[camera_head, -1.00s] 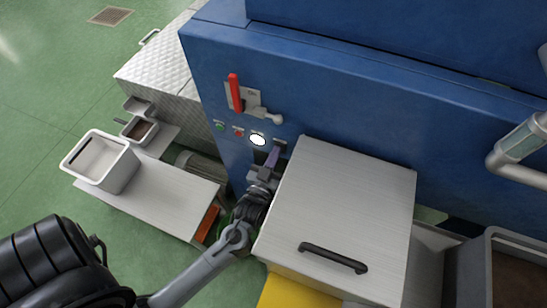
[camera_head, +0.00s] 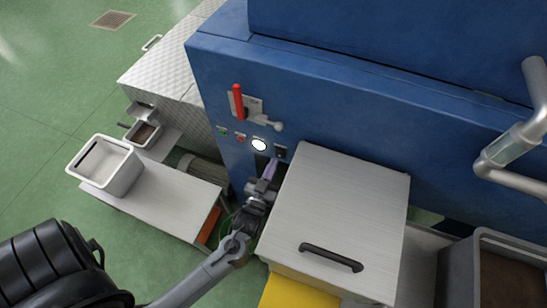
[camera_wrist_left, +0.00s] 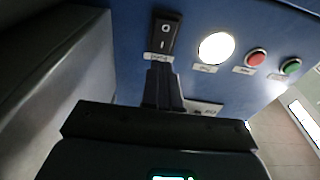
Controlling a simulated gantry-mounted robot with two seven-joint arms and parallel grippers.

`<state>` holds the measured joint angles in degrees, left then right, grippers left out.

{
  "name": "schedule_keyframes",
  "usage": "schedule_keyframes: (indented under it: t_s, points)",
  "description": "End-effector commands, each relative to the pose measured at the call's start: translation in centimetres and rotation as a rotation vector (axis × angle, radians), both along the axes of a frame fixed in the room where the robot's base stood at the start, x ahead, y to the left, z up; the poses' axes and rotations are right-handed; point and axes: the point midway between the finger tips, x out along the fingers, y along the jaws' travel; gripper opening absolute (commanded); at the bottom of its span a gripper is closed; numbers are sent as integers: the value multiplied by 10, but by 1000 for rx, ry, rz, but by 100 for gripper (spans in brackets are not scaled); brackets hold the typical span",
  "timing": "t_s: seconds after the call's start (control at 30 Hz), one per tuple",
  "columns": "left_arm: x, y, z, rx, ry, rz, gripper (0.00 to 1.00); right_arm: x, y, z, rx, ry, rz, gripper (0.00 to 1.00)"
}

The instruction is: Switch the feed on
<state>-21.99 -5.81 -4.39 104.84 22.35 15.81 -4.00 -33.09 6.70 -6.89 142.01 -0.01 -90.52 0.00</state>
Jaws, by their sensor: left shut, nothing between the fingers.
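The black rocker switch (camera_head: 280,151) is on the blue machine's front, right of the round white lamp. In the left wrist view the switch (camera_wrist_left: 165,35) shows an O and an I mark, with a small label at its edge. I cannot tell which side is pressed in. My left gripper (camera_head: 272,165) is shut and empty, just below the switch in the head view. In the left wrist view its fingertips (camera_wrist_left: 161,66) are close to the switch's label, and the switch face is uncovered. My right gripper is not in view.
The white lamp (camera_head: 259,145), red button (camera_head: 241,138) and green button (camera_head: 222,131) sit in a row. A red-handled lever (camera_head: 238,103) is above. A brushed metal box (camera_head: 340,205) with a black handle stands close right of my gripper.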

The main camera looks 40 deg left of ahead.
Motion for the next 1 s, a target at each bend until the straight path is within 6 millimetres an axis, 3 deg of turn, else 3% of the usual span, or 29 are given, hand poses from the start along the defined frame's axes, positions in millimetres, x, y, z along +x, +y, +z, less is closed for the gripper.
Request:
schedule_keyframes:
  t_s: [0.03,0.3,0.5,1.0]
  points:
    - [-9,-4,4,-2,5,-2,0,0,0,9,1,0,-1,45]
    - [-59,-23,9,-1,3,-1,0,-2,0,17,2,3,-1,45]
    - [-84,-32,12,-1,3,-1,0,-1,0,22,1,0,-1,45]
    - [-96,-37,13,0,-1,-1,0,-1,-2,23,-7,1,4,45]
